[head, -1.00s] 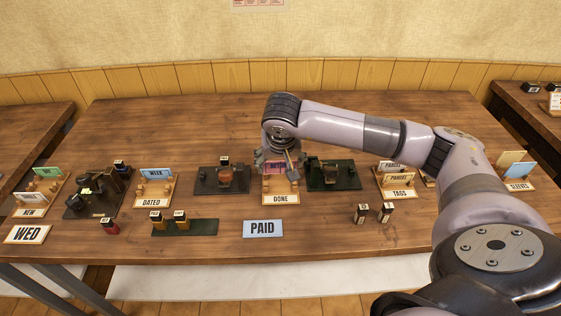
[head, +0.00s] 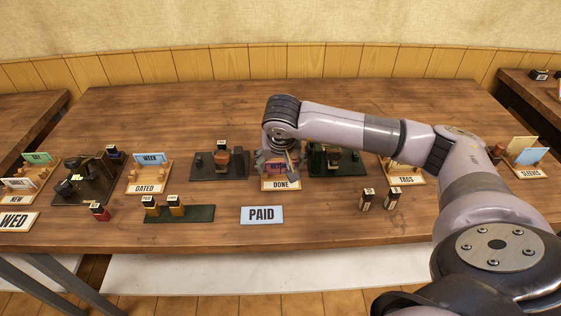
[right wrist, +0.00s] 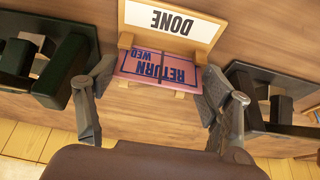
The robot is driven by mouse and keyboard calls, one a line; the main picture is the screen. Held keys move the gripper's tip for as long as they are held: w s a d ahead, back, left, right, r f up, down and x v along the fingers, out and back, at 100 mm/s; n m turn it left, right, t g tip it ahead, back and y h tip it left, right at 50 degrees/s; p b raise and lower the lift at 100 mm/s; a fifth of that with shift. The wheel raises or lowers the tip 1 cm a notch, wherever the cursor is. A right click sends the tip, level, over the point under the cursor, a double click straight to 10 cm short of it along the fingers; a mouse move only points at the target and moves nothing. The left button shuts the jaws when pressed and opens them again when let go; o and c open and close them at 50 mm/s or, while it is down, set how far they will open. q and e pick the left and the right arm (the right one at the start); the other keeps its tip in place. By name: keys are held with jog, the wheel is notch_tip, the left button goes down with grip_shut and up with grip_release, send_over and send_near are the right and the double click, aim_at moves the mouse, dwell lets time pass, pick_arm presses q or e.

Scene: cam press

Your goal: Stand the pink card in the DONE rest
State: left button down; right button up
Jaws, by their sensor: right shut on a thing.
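The pink card (right wrist: 155,68) carries dark RETURN and WED stamps. In the right wrist view it lies between the two fingers of my right gripper (right wrist: 155,90), which is shut on its side edges. The card is at the DONE rest (right wrist: 172,22), close behind its label and by its wooden pegs. I cannot tell whether its lower edge touches the rest's base. In the head view my right gripper (head: 279,163) is over the DONE rest (head: 281,185) and mostly hides the card. My left gripper is not in view.
Dark stamp presses stand close on both sides of the rest, left (head: 219,163) and right (head: 338,160). A PAID sign (head: 262,215) lies in front. Two small stamps (head: 367,198) stand front right. The table behind is clear.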

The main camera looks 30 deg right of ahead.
jog(key=shift+f, duration=0.2)
dwell(0.6)
jog(key=o, duration=0.9)
jog(key=shift+o, duration=0.3)
jog(key=shift+r, duration=0.15)
notch_tip(320, 180, up, 7)
jog(key=p, duration=0.3)
jog(key=shift+f, duration=0.2)
dwell(0.8)
